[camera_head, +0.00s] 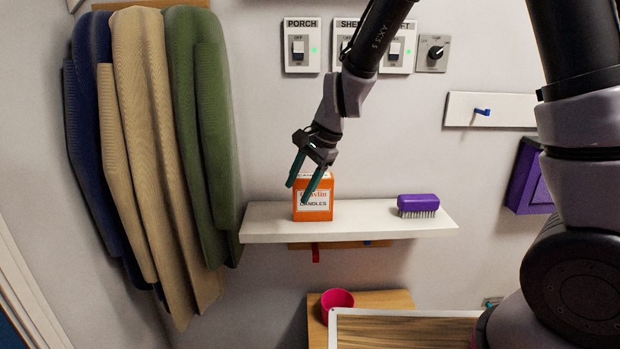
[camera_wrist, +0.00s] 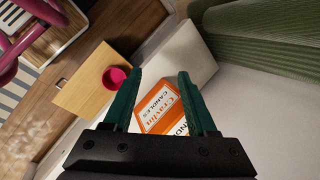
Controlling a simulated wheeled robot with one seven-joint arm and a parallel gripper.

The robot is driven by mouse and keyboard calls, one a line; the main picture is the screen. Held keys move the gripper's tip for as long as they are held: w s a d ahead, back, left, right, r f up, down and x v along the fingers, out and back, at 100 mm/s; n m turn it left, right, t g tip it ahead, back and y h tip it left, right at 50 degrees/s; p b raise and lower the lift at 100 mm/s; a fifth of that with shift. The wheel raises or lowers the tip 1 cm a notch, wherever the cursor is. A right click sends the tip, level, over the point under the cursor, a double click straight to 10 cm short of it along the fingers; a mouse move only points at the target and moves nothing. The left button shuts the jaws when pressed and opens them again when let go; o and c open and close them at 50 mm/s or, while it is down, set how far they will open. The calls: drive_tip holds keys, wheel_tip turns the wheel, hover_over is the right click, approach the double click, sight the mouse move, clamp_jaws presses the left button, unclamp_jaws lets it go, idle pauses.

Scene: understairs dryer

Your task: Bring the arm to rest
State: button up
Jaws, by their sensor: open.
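My gripper (camera_head: 298,183) hangs from my arm above the left part of the white shelf, with its two green fingers apart and pointing down. In the wrist view the fingers (camera_wrist: 158,88) are spread with nothing held between them. An orange box of candles (camera_head: 314,204) stands upright on the shelf, just beside and below the fingertips in the head view. The box (camera_wrist: 160,112) also shows beyond the fingers in the wrist view. I cannot tell whether a finger touches it.
A purple brush (camera_head: 418,205) lies on the right of the white shelf (camera_head: 370,224). Coats (camera_head: 150,150) hang at the left. Switches (camera_head: 300,45) line the wall above. A pink bowl (camera_head: 338,299) sits on a wooden surface (camera_head: 392,299) below.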

drive_tip(key=d+r+n+t, duration=0.2)
drive_tip(key=d+r+t, duration=0.1)
drive_tip(key=d+r, duration=1.35)
drive_tip(key=s+d+r+n+t+h, duration=0.1)
drive_tip(key=s+d+r, duration=0.2)
drive_tip(key=s+d, duration=0.2)
drive_tip(key=s+d+r+t+h, duration=0.1)
drive_tip(key=s+d+r+t, duration=0.1)
drive_tip(key=s+d, duration=0.4)
drive_tip(key=d+r, duration=0.1)
drive_tip(key=d, duration=0.3)
drive_tip(key=shift+d+n+h, duration=0.25)
drive_tip(key=shift+n+h, duration=0.05)
drive_tip(key=shift+n, duration=0.1)
drive_tip(key=shift+a, duration=0.15)
